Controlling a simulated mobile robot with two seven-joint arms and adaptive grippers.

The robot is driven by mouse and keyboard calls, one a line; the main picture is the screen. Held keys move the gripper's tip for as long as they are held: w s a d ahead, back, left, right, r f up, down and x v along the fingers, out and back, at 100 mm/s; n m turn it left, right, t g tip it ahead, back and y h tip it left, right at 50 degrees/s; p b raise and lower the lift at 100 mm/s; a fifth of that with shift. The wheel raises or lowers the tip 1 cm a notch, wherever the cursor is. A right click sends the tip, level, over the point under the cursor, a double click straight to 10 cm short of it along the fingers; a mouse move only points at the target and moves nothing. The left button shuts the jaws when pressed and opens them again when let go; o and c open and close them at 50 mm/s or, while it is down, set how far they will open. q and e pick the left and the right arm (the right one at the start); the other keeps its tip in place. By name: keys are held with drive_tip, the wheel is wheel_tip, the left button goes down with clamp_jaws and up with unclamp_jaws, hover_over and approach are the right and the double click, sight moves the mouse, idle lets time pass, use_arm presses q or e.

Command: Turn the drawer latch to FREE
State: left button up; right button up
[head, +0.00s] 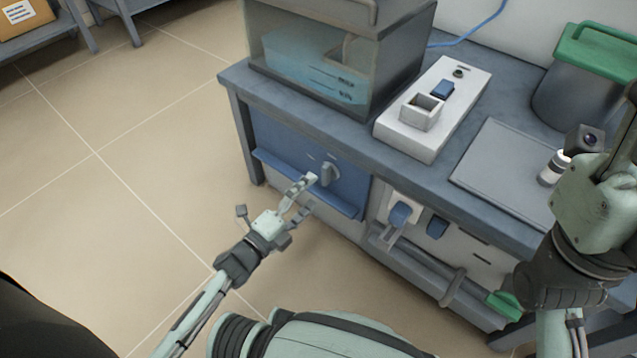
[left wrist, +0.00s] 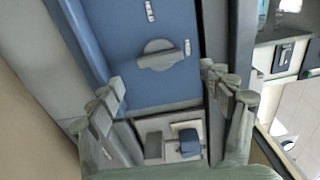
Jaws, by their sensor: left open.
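The drawer latch (head: 328,174) is a grey round knob with a raised bar on the blue drawer front (head: 275,140). In the left wrist view the latch (left wrist: 160,55) lies ahead, between the finger directions, its bar running nearly across the picture. Two small pale labels sit by it, one near the bar's right end; their text is too small to read. My left gripper (head: 302,192) is open and empty, just in front of the latch; its spread fingers (left wrist: 160,80) show no clear contact with it.
A blue ledge (head: 300,184) runs along the drawer's lower edge below the latch. Right of the drawer are a white-and-blue socket (head: 402,212) and a rail (head: 425,262). A glass-fronted box (head: 310,75) and white control unit (head: 432,110) stand on the bench. Floor at left is clear.

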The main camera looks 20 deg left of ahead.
use_arm(q)
drive_tip(key=v, duration=0.7)
drive_tip(key=shift+s, duration=0.2)
drive_tip(key=shift+s+a, duration=0.1)
idle(0.3)
